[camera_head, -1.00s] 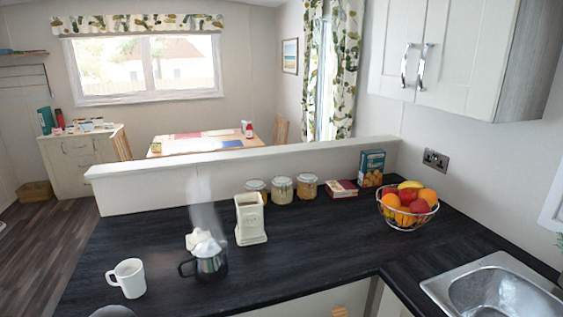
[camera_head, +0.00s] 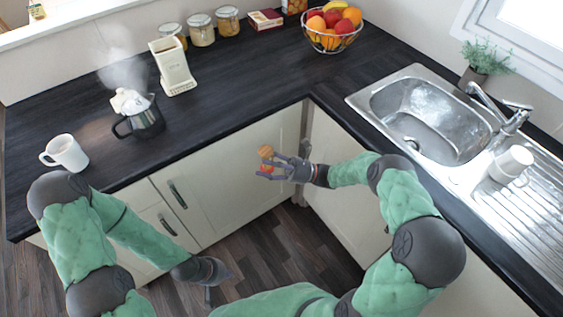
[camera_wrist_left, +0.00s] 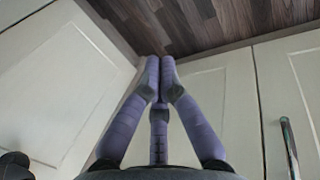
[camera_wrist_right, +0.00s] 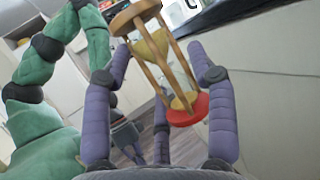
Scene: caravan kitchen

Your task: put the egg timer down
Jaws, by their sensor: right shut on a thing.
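The egg timer (camera_head: 266,152) is a small sandglass with wooden ends and posts and a red part at one end. My right gripper (camera_head: 272,168) is shut on it and holds it in front of the white cabinet doors, clear of the worktop. In the right wrist view the egg timer (camera_wrist_right: 152,48) stands tilted between the purple fingers (camera_wrist_right: 165,75). My left gripper (camera_head: 209,292) hangs low over the floor. In the left wrist view its fingertips (camera_wrist_left: 160,72) meet with nothing between them.
The dark worktop (camera_head: 225,100) carries a white mug (camera_head: 66,153), a steaming pot (camera_head: 145,120), a cream canister (camera_head: 173,67), jars (camera_head: 201,30) and a fruit bowl (camera_head: 331,40). Its middle is clear. A steel sink (camera_head: 425,115) and a potted plant (camera_head: 485,60) are at the right.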

